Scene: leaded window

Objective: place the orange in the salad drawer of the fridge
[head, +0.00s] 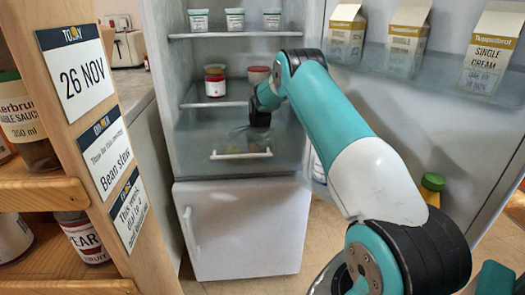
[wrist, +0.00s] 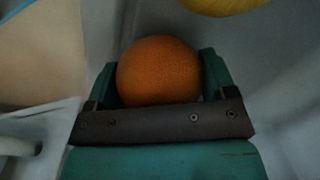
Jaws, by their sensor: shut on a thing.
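The orange (wrist: 158,70) sits between the two fingers of my gripper (wrist: 158,62) in the wrist view, and the gripper is shut on it. In the head view my gripper (head: 260,117) points down at the salad drawer in the lower part of the fridge, and the orange is not clearly visible there. The drawer (head: 200,150) has a translucent grey front with a pale bar handle (head: 241,155). I cannot tell how far the drawer is pulled out. A yellow rounded thing (wrist: 212,5) shows at the top edge of the wrist view, beyond the orange.
The fridge door (head: 450,120) stands open at the right, with cartons (head: 405,38) on its shelf. Jars (head: 215,82) and small tubs (head: 235,19) stand on shelves above the drawer. A closed white lower door (head: 245,235) is below. A wooden shelf rack (head: 90,150) stands at the left.

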